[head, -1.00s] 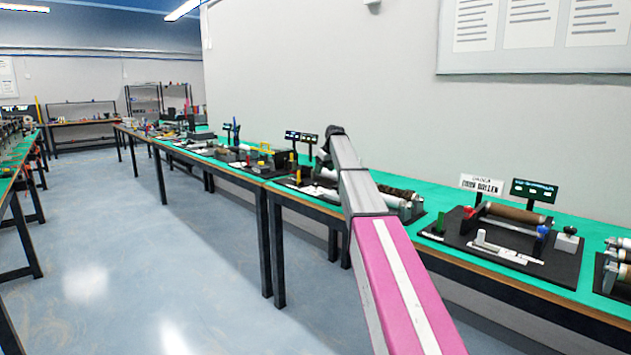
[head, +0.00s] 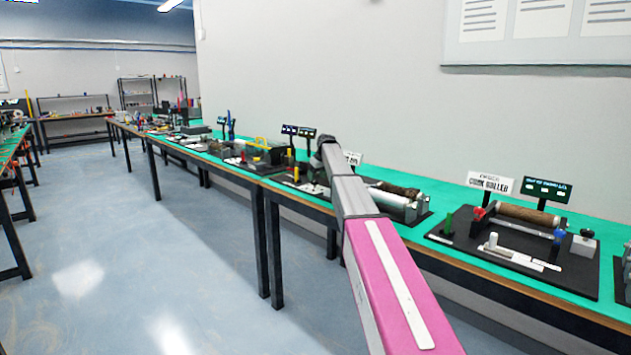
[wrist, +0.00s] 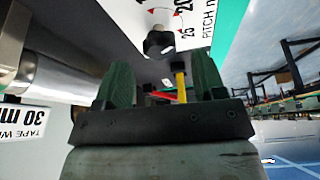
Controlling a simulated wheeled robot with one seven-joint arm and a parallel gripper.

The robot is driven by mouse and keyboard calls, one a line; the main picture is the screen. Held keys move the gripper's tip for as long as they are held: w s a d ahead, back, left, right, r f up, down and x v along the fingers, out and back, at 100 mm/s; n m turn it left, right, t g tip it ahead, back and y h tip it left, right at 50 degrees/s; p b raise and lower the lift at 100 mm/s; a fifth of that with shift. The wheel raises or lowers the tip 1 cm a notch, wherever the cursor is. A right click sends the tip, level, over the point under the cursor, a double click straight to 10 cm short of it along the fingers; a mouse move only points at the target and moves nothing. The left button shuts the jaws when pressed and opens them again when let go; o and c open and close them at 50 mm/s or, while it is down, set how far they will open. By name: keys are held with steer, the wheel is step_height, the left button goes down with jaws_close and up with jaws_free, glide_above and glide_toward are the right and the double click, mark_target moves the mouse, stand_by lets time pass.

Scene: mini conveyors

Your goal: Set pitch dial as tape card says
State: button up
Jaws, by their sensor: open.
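In the wrist view, the pitch dial's dark knob (wrist: 158,42) stands on a white plate (wrist: 205,12) printed with 20, 25, part of the word PITCH, and red marks. My gripper (wrist: 161,72) is open and empty, its two green fingers apart. The knob shows beyond the gap between the fingertips, with no visible contact. Which number the knob points at is unclear. In the head view, my gripper end is small and dark, and the dial cannot be made out.
A yellow post (wrist: 181,86) with a black cap shows between the fingers. A metal roller (wrist: 25,40) is close on the left. In the head view, more roller stations (head: 515,235) line the green-topped bench (head: 450,205). Open floor (head: 150,260) lies left.

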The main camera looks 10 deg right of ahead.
mark_target(315, 184)
steer(key=shift+x, duration=1.35)
steer(key=c, duration=0.9)
steer(key=shift+c, duration=0.2)
